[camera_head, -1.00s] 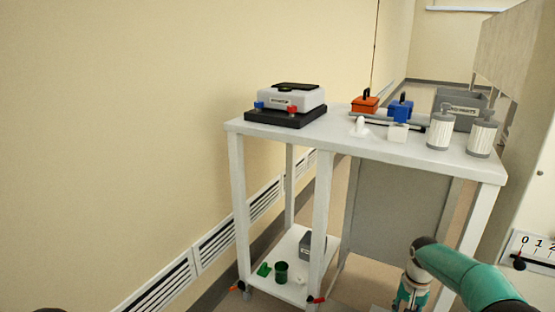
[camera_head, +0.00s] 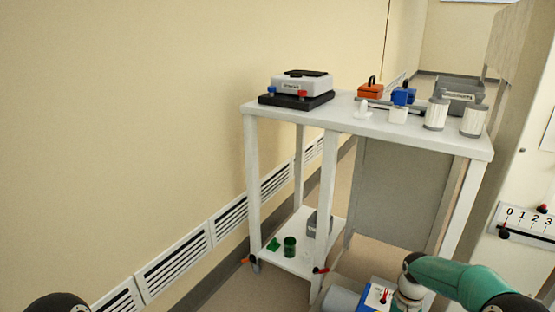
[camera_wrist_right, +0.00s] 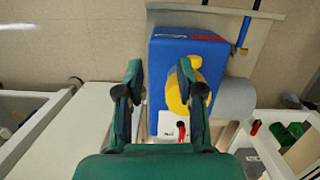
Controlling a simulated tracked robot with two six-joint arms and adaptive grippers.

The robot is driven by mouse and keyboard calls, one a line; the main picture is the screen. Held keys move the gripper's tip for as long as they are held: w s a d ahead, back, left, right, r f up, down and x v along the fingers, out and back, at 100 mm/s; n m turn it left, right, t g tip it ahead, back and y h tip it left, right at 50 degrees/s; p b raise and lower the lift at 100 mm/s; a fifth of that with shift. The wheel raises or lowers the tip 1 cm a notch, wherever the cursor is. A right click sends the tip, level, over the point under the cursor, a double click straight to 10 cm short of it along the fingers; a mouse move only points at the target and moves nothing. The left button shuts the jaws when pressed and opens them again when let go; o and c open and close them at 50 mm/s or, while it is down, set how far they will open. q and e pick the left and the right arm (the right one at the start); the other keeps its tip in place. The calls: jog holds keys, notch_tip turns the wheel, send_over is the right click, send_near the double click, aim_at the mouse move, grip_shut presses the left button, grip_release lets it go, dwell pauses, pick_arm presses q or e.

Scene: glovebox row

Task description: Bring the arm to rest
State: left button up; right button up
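My right arm (camera_head: 450,280) reaches in from the lower right in the head view, bent down at a dark joint. My right gripper (camera_wrist_right: 161,90) shows in the right wrist view with its two green fingers apart and nothing held between them. Beyond the fingers is a blue box (camera_wrist_right: 170,60) with a yellow rounded part (camera_wrist_right: 178,92) and a small red lever on a white plate. The blue box also shows at the bottom of the head view (camera_head: 366,297), partly hidden. A dark part of my left arm shows at the bottom left; its gripper is out of frame.
A white cart (camera_head: 340,112) stands ahead, with a scale (camera_head: 300,85), an orange box (camera_head: 370,90), a blue block (camera_head: 403,96), canisters and a grey bin (camera_head: 458,92) on top. A vented wall runs along the left. A numbered panel (camera_head: 528,222) is at right.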

jog(key=s+a+f+n+y, duration=0.1)
jog(key=s+a+f, duration=0.4)
jog(key=s, duration=0.4)
jog(key=s+a+f+n+y, duration=0.1)
jog(key=s+a+f, duration=0.2)
jog(key=s+a, duration=0.55)
jog(key=s+a+f+n+y, duration=0.1)
jog(key=s+a+f, duration=0.2)
jog(key=s+a, duration=0.45)
notch_tip(320, 180, up, 30)
jog(key=d+t+p, duration=0.2)
jog(key=p, duration=2.9)
jog(key=shift+w+d+r, duration=0.15)
jog(key=shift+w+r, duration=0.05)
jog(key=shift+w, duration=0.2)
jog(key=shift+s, duration=0.1)
